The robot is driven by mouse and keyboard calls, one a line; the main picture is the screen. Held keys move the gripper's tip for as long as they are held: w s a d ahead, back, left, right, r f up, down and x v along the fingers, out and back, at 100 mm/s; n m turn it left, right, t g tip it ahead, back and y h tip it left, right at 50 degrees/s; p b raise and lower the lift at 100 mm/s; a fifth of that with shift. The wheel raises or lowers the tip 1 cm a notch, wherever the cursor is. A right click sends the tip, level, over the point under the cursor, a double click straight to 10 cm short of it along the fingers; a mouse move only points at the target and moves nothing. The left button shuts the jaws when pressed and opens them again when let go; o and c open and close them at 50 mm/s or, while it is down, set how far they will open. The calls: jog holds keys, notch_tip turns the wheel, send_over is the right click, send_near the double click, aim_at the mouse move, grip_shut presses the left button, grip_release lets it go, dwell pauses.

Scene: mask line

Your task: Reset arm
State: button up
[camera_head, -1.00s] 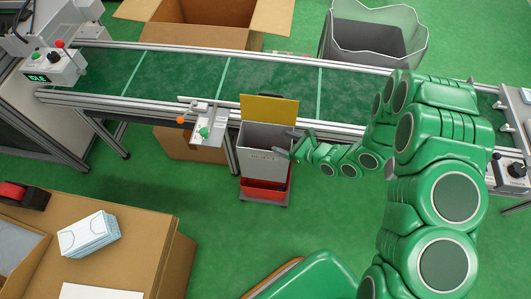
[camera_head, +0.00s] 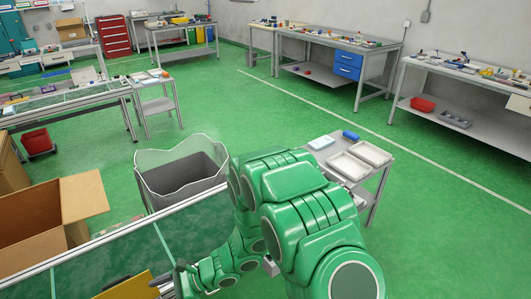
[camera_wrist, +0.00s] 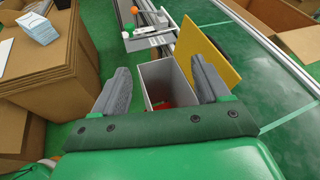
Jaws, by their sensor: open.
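My gripper (camera_wrist: 162,82) is open in the wrist view, its two grey fingers apart with nothing between them. In the head view my green arm reaches down to the lower left.
The conveyor belt (camera_head: 110,265) runs along the lower left. Behind it stand an open cardboard box (camera_head: 40,218) and a grey bin with a clear liner (camera_head: 180,180). A small table with white trays (camera_head: 362,160) is at right. The wrist view shows a mask stack (camera_wrist: 40,28) on cardboard.

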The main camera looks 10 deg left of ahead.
jog(key=s+d+r+n+g+h, duration=0.2)
jog(key=d+r+n+h, duration=0.35)
jog(key=d+r, duration=1.05)
jog(key=s+d+r+n+t+h, duration=0.1)
jog(key=s+d+r+t+h, duration=0.1)
jog(key=d, duration=0.9)
jog(key=s+d+r+n+t+h, duration=0.2)
jog(key=s+d+r+h, duration=0.1)
jog(key=d, duration=0.8)
jog(key=s+d+r+n+t+h, duration=0.2)
jog(key=s+d+r, duration=0.2)
jog(key=d, duration=0.8)
notch_tip(320, 180, up, 3)
jog(key=shift+s+f+t, duration=0.15)
jog(key=shift+f+t, duration=0.05)
jog(key=shift+t, duration=0.1)
jog(key=shift+o, duration=0.3)
jog(key=shift+h, duration=0.25)
